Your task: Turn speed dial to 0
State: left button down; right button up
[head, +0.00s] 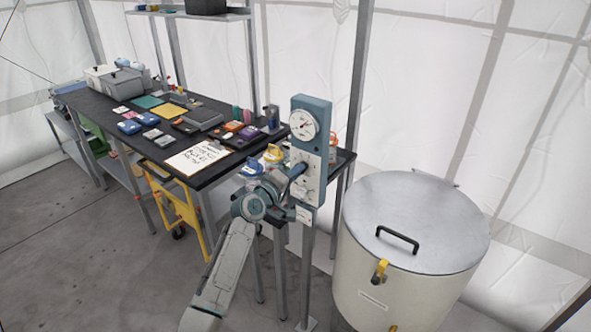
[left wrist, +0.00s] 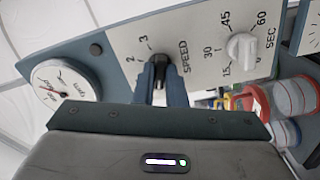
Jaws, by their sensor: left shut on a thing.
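The control panel (head: 309,155) is a blue-grey upright box on a post, with a round white gauge (head: 304,125) at its top. The black speed dial (left wrist: 160,60) sits on the panel's pale face beside the word SPEED, with the numbers 2 and 3 readable near it. My left gripper (left wrist: 160,80) is shut on the speed dial, one finger on each side. The fingers and my wrist hide the rest of the dial's scale, so its setting cannot be read. In the head view my left gripper (head: 293,173) reaches the panel's front. My right gripper is not in view.
A white timer knob (left wrist: 241,47) marked SEC is beside the speed dial. A large white drum (head: 400,285) with a grey lid stands right of the panel. A dark table (head: 225,163) with a clipboard and many small items stands behind my left arm.

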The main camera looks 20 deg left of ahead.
pick_arm(q)
jog(key=shift+n, duration=0.4)
jog(key=shift+f, duration=0.1)
jog(key=c, duration=1.5)
grip_release()
jog(key=b+v, duration=0.1)
jog(key=v, duration=1)
jog(key=shift+b, duration=0.35)
